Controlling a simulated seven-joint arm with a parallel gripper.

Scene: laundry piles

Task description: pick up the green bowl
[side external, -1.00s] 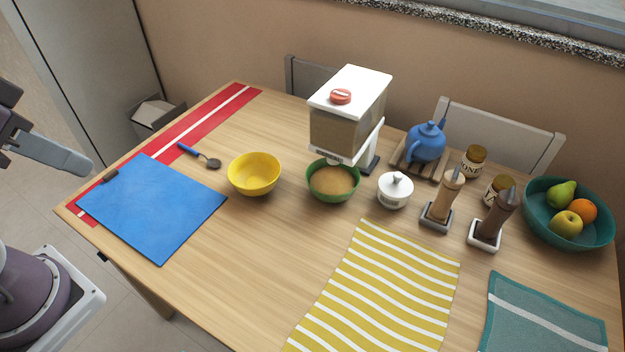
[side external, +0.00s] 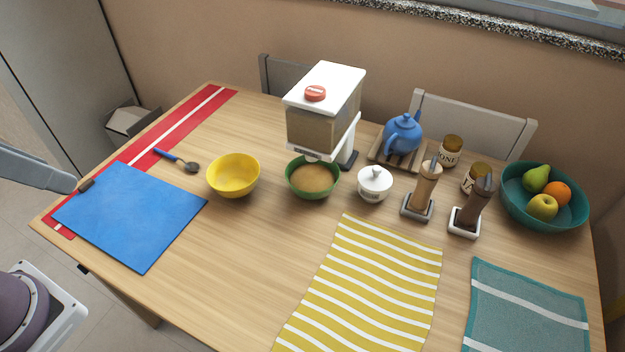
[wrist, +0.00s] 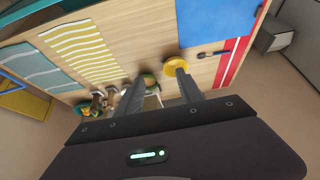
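The green bowl (side external: 312,193) stands on the table under the spout side of a white-topped dispenser (side external: 325,105). It holds a tan, grain-like filling. In the wrist view the green bowl (wrist: 150,79) shows small between my fingers, partly hidden. My gripper (wrist: 160,74) is open and empty, its two grey fingers spread apart. It is well away from the bowl.
A yellow bowl (side external: 233,176) stands left of the green bowl, and a white lidded pot (side external: 375,184) stands close on its right. Grinders, jars, a blue teapot (side external: 403,134) and a teal fruit bowl (side external: 562,216) are further right.

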